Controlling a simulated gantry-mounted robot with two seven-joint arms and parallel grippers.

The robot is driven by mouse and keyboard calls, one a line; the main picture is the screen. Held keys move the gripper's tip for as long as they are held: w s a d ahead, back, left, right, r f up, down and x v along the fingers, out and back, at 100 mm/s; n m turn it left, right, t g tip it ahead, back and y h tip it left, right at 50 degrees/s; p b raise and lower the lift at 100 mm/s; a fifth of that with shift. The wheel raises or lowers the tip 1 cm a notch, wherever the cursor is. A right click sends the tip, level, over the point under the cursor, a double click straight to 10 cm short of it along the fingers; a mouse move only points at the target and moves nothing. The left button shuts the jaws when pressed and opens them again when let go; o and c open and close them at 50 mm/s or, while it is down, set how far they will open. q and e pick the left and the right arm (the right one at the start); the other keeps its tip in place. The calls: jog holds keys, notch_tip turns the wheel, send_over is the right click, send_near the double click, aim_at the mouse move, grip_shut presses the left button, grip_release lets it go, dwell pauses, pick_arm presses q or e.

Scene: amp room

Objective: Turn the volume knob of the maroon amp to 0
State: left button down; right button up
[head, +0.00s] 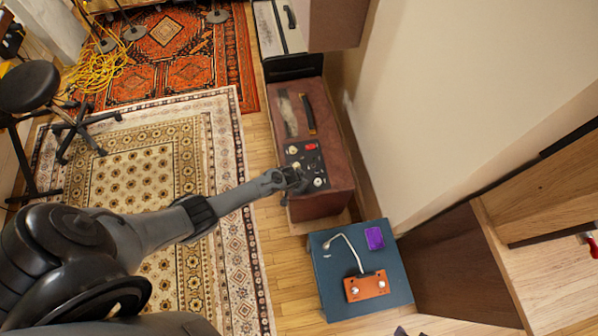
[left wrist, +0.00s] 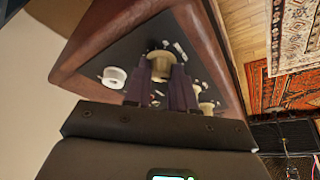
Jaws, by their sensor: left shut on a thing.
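The maroon amp (head: 338,165) stands against the wall in the head view, with a black control panel (head: 310,160) on its near part. My left gripper (head: 291,181) is at this panel and partly covers it. In the left wrist view, my left gripper (left wrist: 160,88) is shut on a cream knob (left wrist: 161,62), one finger on each side. A white knob (left wrist: 114,77) is beside one finger and another cream knob (left wrist: 207,107) is beside the other. The knob labels and the pointer direction are too small to read. My right gripper is not in view.
A blue box (head: 335,295) with an orange pedal (head: 366,286) and a purple box (head: 374,238) stands near the maroon amp. Another amp (head: 280,30) is behind it. A stool (head: 28,88) and patterned rugs (head: 165,165) lie to the left.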

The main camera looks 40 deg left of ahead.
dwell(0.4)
pick_arm(q)
jog(key=c, duration=0.9)
grip_release()
jog(key=shift+c, duration=0.2)
jog(key=shift+r+p, duration=0.3)
jog(key=shift+r, duration=0.1)
jog(key=p+v, duration=0.5)
jog(key=v, duration=0.5)
jog(key=shift+s, duration=0.2)
jog(key=shift+d, duration=0.1)
jog(key=shift+f, duration=0.15)
